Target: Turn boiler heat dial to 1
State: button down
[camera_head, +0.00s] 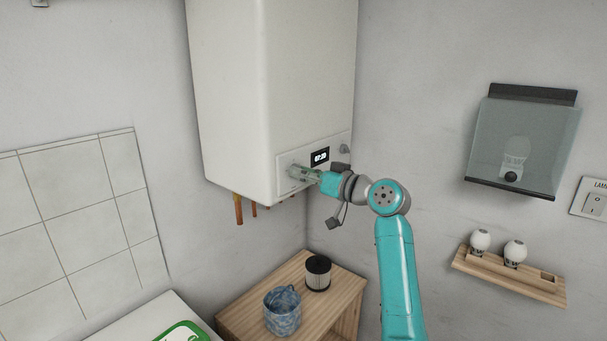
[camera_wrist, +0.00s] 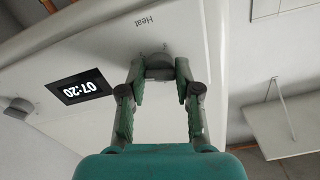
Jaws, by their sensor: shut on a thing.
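The white boiler (camera_head: 235,90) hangs in the corner, with a control panel on its lower front. The heat dial (camera_wrist: 159,66) is a grey knob below the printed word "Heat" in the wrist view. My gripper (camera_wrist: 160,75) has its two fingers on either side of this dial and is shut on it. In the head view my gripper (camera_head: 300,172) reaches the left part of the panel and mostly hides the dial. The numbers around the dial are too small to read, so its setting cannot be told.
The display (camera_head: 320,157) reads 07:20. A second knob (camera_head: 344,149) sits at the panel's right. Copper pipes (camera_head: 239,209) hang under the boiler. A wooden bench (camera_head: 240,318) below holds a blue patterned basket (camera_head: 282,312) and a dark cylinder (camera_head: 318,273). A bulb shelf (camera_head: 510,275) is at right.

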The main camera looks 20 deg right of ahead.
jog(key=n, duration=0.7)
jog(key=shift+f, duration=0.15)
dwell(0.3)
jog(key=c, duration=0.8)
grip_release()
jog(key=shift+d, duration=0.1)
jog(key=v, duration=1.2)
